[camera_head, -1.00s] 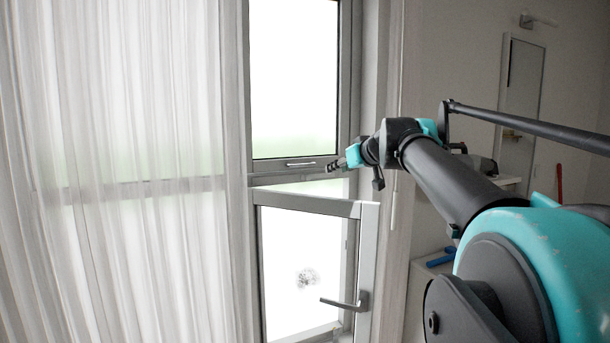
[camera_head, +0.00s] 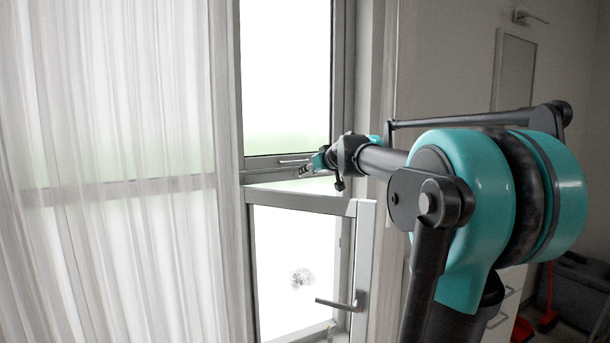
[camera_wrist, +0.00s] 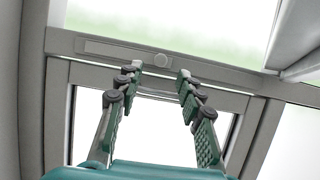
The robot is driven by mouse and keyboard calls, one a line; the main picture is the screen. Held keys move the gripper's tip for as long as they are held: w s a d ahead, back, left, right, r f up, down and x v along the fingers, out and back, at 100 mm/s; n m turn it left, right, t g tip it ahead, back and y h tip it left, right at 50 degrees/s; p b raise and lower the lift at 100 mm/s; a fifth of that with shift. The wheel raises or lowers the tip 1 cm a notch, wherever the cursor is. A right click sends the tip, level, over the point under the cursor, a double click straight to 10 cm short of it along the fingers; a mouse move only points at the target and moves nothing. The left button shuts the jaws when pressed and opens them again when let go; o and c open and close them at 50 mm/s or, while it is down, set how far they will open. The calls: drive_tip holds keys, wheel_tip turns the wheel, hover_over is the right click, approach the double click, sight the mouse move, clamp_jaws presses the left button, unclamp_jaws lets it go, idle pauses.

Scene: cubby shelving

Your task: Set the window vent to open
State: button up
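The window vent (camera_wrist: 105,48) is a long narrow grey strip with a round knob (camera_wrist: 163,60), set in the window frame's crossbar in the wrist view. In the head view a thin strip (camera_head: 294,161) shows on the crossbar under the upper pane. My gripper (camera_wrist: 158,72) is open and empty, with its two fingers apart. Its tips point at the strip and lie near the knob in the picture; I cannot tell whether they touch it. In the head view my gripper (camera_head: 306,170) is at the crossbar, just right of the strip.
The lower window sash (camera_head: 365,255) stands swung inward below my gripper, with a lever handle (camera_head: 340,304). A sheer curtain (camera_head: 110,150) hangs at the left. A wall mirror (camera_head: 514,70) and a red broom (camera_head: 548,310) are at the right.

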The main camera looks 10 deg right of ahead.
drive_tip(key=shift+x, duration=2.05)
clamp_jaws()
